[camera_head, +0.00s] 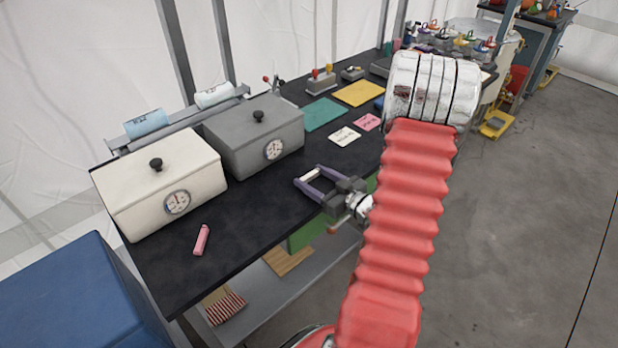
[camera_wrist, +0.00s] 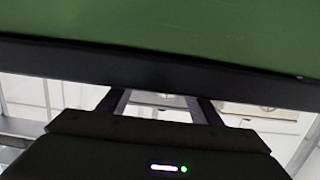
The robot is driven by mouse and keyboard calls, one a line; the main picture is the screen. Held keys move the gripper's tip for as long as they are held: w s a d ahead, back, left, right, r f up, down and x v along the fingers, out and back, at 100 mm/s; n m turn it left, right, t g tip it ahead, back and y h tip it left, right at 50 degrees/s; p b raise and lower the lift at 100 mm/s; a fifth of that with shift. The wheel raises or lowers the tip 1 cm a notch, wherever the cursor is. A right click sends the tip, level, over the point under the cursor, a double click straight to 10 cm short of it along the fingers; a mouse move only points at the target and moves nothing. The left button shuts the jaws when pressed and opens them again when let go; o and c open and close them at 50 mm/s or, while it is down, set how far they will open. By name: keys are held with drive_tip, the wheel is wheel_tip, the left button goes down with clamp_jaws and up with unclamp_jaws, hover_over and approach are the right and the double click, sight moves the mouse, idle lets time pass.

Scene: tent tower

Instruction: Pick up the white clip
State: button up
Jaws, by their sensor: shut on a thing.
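My gripper (camera_head: 308,176) is over the right edge of the black table in the head view, its two purple fingers pointing left. A small pale bar, which looks like the white clip (camera_head: 305,177), spans between the fingertips, and the fingers are shut on it. Its exact shape is too small to tell. In the wrist view the two dark fingers of my gripper (camera_wrist: 160,100) show, with a pale strip between them; I cannot tell there whether it is the clip.
The black table (camera_head: 255,205) holds a white box with a dial (camera_head: 160,185), a grey box with a dial (camera_head: 255,135) and a pink stick-like object (camera_head: 201,240). Coloured sheets lie farther back. A blue box (camera_head: 75,295) stands at lower left. A green surface (camera_wrist: 160,30) fills the top of the wrist view.

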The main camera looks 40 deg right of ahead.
drive_tip(key=shift+r, duration=0.1)
wheel_tip(320, 180, up, 10)
idle(0.9)
